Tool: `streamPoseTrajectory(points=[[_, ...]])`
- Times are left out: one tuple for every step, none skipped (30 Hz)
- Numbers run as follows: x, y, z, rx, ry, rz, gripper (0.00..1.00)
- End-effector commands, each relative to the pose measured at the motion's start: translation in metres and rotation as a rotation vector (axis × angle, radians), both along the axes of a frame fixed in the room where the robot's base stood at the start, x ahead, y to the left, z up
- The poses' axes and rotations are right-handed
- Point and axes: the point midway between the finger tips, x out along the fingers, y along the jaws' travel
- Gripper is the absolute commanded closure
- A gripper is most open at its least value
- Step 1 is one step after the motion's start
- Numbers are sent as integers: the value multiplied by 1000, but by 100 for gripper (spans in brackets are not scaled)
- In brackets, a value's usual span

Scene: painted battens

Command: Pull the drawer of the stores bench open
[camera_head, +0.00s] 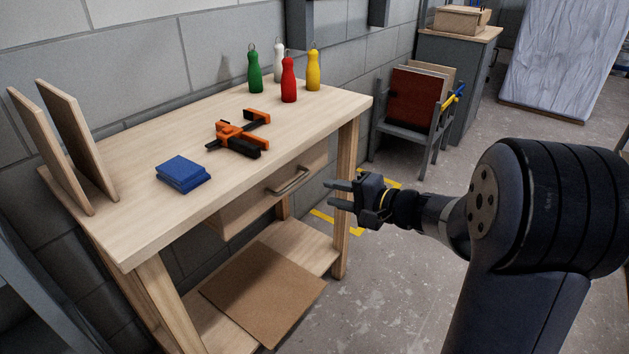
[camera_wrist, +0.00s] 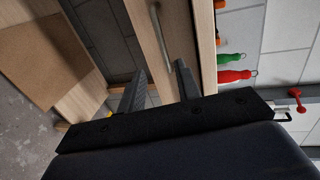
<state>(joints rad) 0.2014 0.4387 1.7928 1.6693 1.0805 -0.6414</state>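The stores bench (camera_head: 145,215) is a pale wooden bench with a lower shelf. Its drawer (camera_head: 250,202) sits under the top and looks shut, with a metal bar handle (camera_head: 288,181) on its front. My gripper (camera_head: 333,193) is in front of the drawer, to the right of the handle and apart from it. Its two fingers are spread with nothing between them. In the wrist view the handle (camera_wrist: 156,32) runs up the drawer front (camera_wrist: 146,40), beyond the open fingers (camera_wrist: 160,85).
On the bench top are a blue stack (camera_head: 183,173), an orange and black clamp (camera_head: 240,133) and several coloured bottles (camera_head: 288,80). Two boards (camera_head: 62,145) stand at the left end. A brown sheet (camera_head: 262,290) lies on the lower shelf. The floor (camera_head: 390,290) before the bench is clear.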

Motion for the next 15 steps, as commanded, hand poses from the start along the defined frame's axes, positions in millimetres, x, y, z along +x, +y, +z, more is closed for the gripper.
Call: streamPoseTrajectory(points=[[4, -1, 0, 11, -4, -8, 68], [5, 0, 0, 14, -5, -10, 68], [7, 1, 0, 16, -7, -11, 68], [9, 3, -1, 16, -7, -11, 68], [11, 6, -1, 16, -7, -11, 68], [14, 11, -2, 17, -6, -10, 68], [16, 14, -4, 17, -6, -9, 68], [19, 19, -5, 16, -6, -8, 68], [24, 25, -7, 15, -5, -8, 68], [27, 29, -8, 16, -6, -8, 68], [31, 34, -9, 16, -5, -7, 68], [36, 40, -11, 15, -5, -8, 68], [39, 45, -12, 16, -6, -7, 68], [43, 49, -13, 16, -6, -8, 68], [47, 55, -15, 15, -5, -8, 68]])
